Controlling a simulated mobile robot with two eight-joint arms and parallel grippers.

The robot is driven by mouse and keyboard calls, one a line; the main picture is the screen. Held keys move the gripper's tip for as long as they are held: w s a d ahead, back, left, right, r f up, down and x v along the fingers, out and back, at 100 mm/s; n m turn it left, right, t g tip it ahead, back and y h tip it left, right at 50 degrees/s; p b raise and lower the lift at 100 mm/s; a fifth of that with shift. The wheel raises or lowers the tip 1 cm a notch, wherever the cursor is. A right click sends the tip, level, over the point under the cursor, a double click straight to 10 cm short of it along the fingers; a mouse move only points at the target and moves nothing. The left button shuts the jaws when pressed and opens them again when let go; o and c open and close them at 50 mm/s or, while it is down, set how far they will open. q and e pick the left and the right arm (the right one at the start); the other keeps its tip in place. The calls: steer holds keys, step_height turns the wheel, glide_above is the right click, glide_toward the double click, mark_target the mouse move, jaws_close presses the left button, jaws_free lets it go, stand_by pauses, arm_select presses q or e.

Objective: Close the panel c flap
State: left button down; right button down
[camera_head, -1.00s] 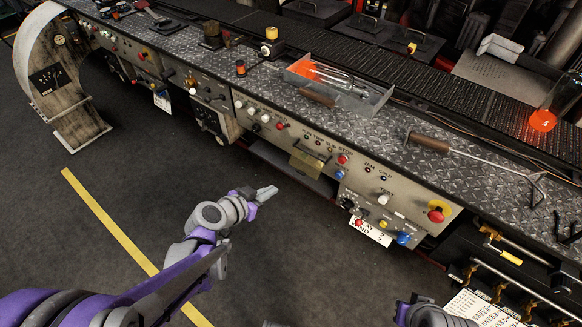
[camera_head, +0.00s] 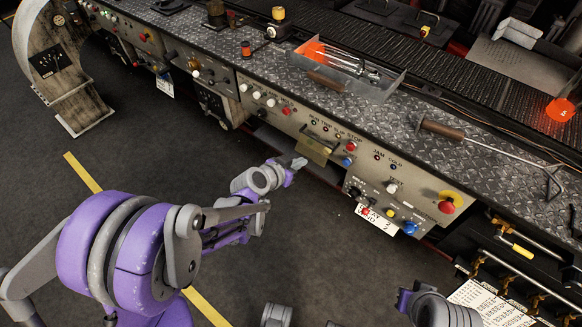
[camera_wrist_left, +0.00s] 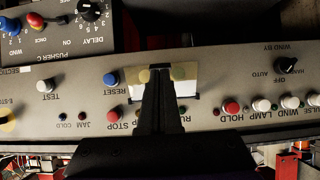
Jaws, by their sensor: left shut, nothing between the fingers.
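The panel c flap seems to be the small yellowish, see-through flap (camera_head: 315,150) on the front of the grey control panel (camera_head: 272,111). In the head view it juts out and down from the panel face, standing open. In the left wrist view, yellowish parts of the flap (camera_wrist_left: 184,71) show on both sides of my dark fingers. My left gripper (camera_head: 299,163) is shut and empty, just below and left of the flap in the head view. I cannot tell whether it touches the flap. My right gripper is out of view; only part of that arm shows at bottom right.
Buttons surround the flap, including a red stop button (camera_head: 351,146) and a blue reset button (camera_head: 347,161). The tread-plate ledge (camera_head: 290,72) above holds a metal tray (camera_head: 386,91) and a long-handled tool (camera_head: 443,130). The floor (camera_head: 345,250) in front is clear.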

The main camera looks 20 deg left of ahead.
mark_target(311, 151)
arm_select(q)
steer(key=shift+w+d+f, duration=0.15)
steer(key=shift+w+f, duration=0.05)
steer(key=shift+w, duration=0.2)
steer(key=shift+w+f+b, duration=0.2)
steer(key=shift+f+b, duration=0.1)
steer(key=shift+f, duration=0.2)
steer(key=shift+w+d+f+b, duration=0.25)
steer(key=shift+w+f+b, duration=0.15)
steer(key=shift+w+f, duration=0.2)
steer(key=shift+w+d+f+b, duration=0.2)
steer(key=shift+w+f+b, duration=0.15)
steer(key=shift+w+f, duration=0.25)
steer(key=shift+s+f, duration=0.1)
stand_by(0.3)
